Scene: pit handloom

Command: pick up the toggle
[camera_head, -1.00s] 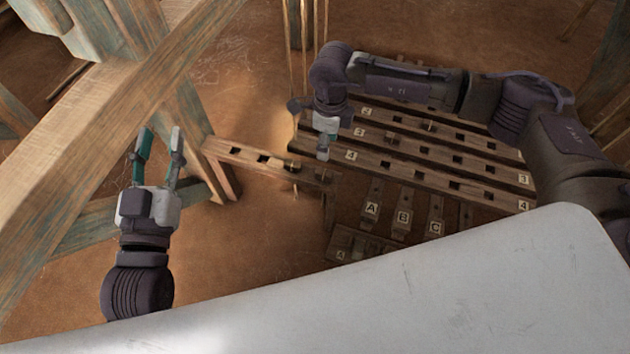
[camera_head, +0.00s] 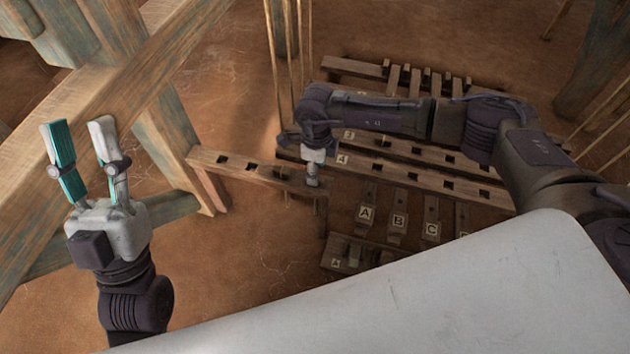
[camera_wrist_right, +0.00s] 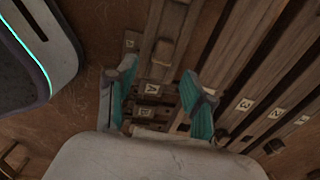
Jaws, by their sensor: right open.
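I cannot single out the toggle for certain; small wooden pieces show on several bars, and my right gripper may hide it. My right gripper (camera_head: 312,180) points down over the right end of the slotted wooden rail (camera_head: 235,163). In the right wrist view its two teal-lined fingers (camera_wrist_right: 157,82) stand apart, with nothing clearly held between them. My left gripper (camera_head: 78,132) is open and empty at the left, in front of the timber frame.
Slotted, numbered bars (camera_head: 425,158) lie to the right. Lettered treadles (camera_head: 397,222) and a low wooden rack (camera_head: 335,265) are in front of them. Thin upright cords (camera_head: 290,75) stand close behind my right gripper. A large beam (camera_head: 95,105) crosses the left side. Bare floor (camera_head: 235,255) lies between.

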